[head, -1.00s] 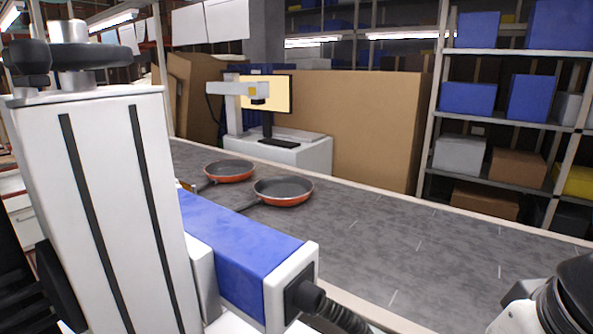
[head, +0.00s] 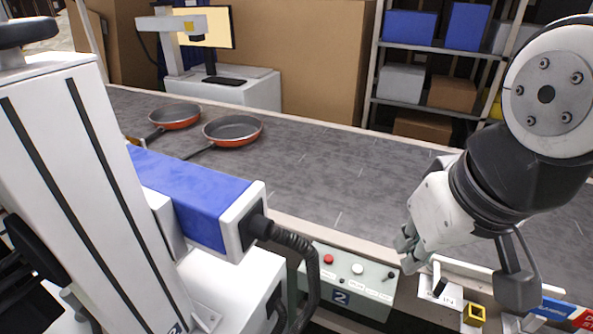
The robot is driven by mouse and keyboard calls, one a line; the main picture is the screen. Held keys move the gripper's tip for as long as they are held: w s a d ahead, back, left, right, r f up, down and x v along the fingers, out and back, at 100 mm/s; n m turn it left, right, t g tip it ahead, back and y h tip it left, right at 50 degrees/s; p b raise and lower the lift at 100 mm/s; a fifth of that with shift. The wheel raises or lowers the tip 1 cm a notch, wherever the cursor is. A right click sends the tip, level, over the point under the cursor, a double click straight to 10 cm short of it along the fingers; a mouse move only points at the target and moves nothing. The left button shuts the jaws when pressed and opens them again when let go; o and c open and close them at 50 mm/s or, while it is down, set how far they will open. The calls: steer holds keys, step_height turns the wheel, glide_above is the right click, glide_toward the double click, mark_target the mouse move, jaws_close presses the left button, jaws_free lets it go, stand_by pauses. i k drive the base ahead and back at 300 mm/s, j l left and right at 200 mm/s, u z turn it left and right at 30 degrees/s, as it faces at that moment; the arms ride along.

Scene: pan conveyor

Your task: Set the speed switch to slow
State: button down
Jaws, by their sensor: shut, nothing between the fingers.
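A pale control box (head: 318,281) marked "2" sits at the near edge of the conveyor in the head view. It has a red button (head: 328,259), a white button (head: 357,269) and a small dark switch (head: 390,275) at its right end. The lettering is too small to read, so I cannot tell which control sets speed or its position. A separate lever (head: 437,277) stands on a plate marked "IN" to the right. My gripper (head: 405,254) is shut and empty, tilted downward, above and just right of the box's right end; contact cannot be judged.
Two orange pans (head: 232,131) (head: 176,117) lie on the grey conveyor (head: 290,170) at left. A blue and white machine (head: 195,195) with a black hose stands left of the box. A yellow-framed piece (head: 475,314) and red and blue signs (head: 556,308) lie at lower right.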

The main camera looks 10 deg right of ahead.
mark_target(391, 274)
steer(key=z, duration=0.4)
steer(key=j+z, duration=0.3)
steer(key=j, duration=0.2)
steer(key=k+l+u, duration=0.1)
steer(key=k+l, duration=0.15)
steer(key=k, duration=0.1)
